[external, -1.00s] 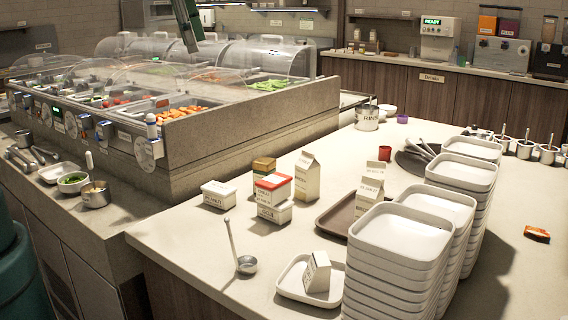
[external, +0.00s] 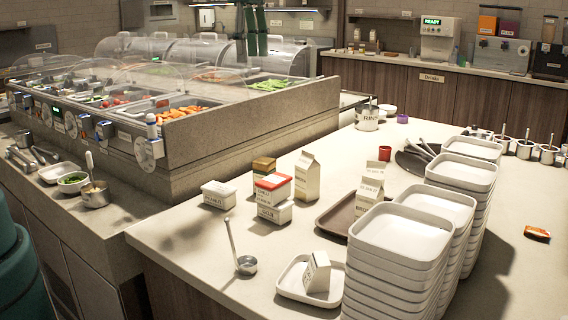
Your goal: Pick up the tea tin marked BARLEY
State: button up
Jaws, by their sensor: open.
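Several small lidded boxes with printed labels stand on the near counter in the external view. A white one (external: 218,195) is at the left. A red-lidded one (external: 272,189) sits on top of another white one (external: 275,213). A box with a yellowish-brown lid (external: 264,166) stands behind them. The labels are too small to read surely, so I cannot tell which is the BARLEY tin. My gripper (external: 257,46) shows at the top edge as two dark green upright parts with a narrow gap. It is open, holds nothing visible, and is well apart from the boxes.
White cartons (external: 307,178) stand right of the boxes, beside a brown tray (external: 330,222). A ladle (external: 245,265) and a white tray holding a tipped carton (external: 317,273) are in front. Tall stacks of white trays (external: 395,270) fill the right. The counter's front left is clear.

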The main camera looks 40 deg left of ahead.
aim_at(264, 160)
jog(key=shift+m+g, duration=0.3)
jog(key=shift+m, duration=0.3)
jog(key=w+f, duration=0.1)
jog(key=f, duration=1)
jog(key=w+d+f, duration=0.1)
jog(key=f, duration=1)
jog(key=w+f, duration=0.1)
jog(key=f, duration=1)
jog(key=shift+w+d+f, duration=0.1)
jog(key=shift+d+f, duration=0.2)
jog(key=shift+f, duration=0.1)
jog(key=shift+f, duration=0.15)
jog(key=shift+f, duration=1.15)
jog(key=shift+f, duration=0.1)
jog(key=shift+w+f+b, duration=0.2)
jog(key=shift+f+b, duration=0.15)
jog(key=shift+f, duration=2.15)
jog(key=c, duration=1)
